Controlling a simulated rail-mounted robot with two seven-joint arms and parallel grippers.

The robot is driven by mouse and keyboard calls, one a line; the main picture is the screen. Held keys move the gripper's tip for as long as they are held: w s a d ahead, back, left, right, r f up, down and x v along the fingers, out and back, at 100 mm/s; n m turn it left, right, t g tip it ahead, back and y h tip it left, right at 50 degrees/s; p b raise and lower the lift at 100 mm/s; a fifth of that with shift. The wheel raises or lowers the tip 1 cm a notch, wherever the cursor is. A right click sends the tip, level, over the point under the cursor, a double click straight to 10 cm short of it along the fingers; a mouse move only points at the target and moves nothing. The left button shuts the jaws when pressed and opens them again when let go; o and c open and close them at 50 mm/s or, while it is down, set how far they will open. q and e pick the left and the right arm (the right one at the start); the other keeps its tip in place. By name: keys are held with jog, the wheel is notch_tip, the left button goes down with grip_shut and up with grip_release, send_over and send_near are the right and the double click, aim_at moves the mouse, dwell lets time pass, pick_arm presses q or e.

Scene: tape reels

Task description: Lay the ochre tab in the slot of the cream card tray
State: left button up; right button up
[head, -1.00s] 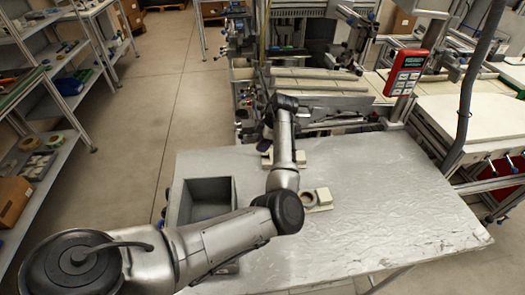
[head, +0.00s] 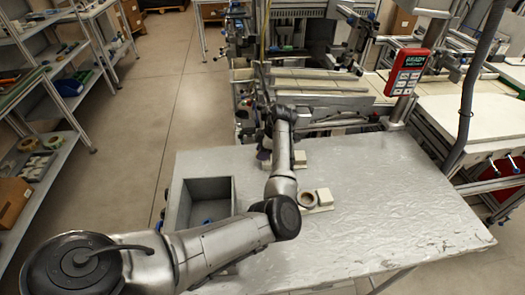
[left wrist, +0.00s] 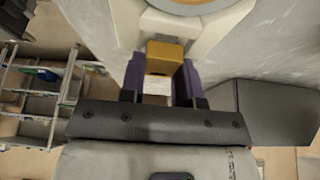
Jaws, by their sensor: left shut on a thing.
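The ochre tab (left wrist: 165,57) shows in the left wrist view as a small yellow-brown block. My left gripper (left wrist: 162,68) is shut on it, with a purple finger at each side. In the head view my left gripper (head: 264,155) is at the far left part of the table, mostly hidden behind my arm, and the tab cannot be made out. A cream piece (left wrist: 207,32), which looks like the card tray, lies just beyond the tab in the wrist view. I cannot tell whether the tab touches it or its slot. Cream parts (head: 300,158) also show beside the gripper in the head view.
A tape reel (head: 306,199) and a cream block (head: 324,195) sit nearer on the table (head: 400,210). A grey open bin (head: 207,183) with something blue inside stands at left. The table's right side is clear. A red handheld unit (head: 406,72) stands behind.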

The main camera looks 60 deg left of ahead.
pick_arm(q)
jog(key=shift+f, duration=0.25)
jog(key=o, duration=0.9)
jog(key=shift+f, duration=0.1)
jog(key=p+v, duration=0.2)
jog(key=v, duration=1)
jog(key=shift+s, duration=0.25)
jog(key=shift+v, duration=0.85)
